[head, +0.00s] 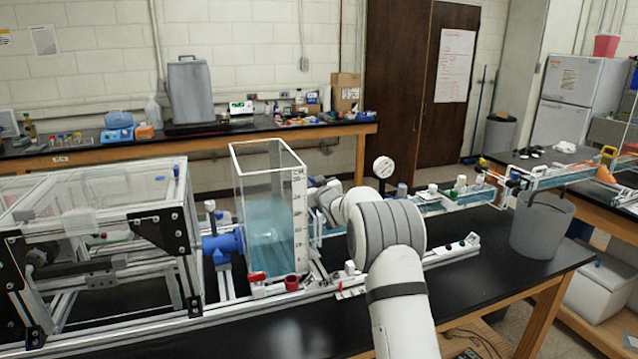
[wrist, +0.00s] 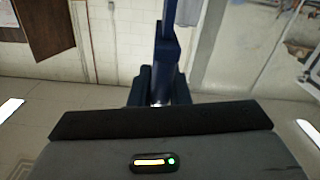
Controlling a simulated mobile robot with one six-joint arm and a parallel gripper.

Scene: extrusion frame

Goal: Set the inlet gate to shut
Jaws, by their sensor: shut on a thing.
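My gripper (wrist: 160,92) shows in the wrist view, with its dark fingers shut on a dark blue upright piece (wrist: 167,42). The piece rises between the fingertips as a block with a narrower stem above it. I cannot tell for certain whether this piece is the inlet gate's handle. In the head view my arm hides the fingers and whatever they hold, close to the right of the clear water tank (head: 268,215). The clear flume channel (head: 445,200) runs to the right behind my arm. The inlet gate's position cannot be made out.
A blue valve (head: 222,243) joins the tank on the left, beside a framed clear box (head: 95,215). A red-handled valve (head: 257,277) and a red cup-like part (head: 291,283) sit at the tank's foot. A grey bucket (head: 542,225) stands at the bench's right end.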

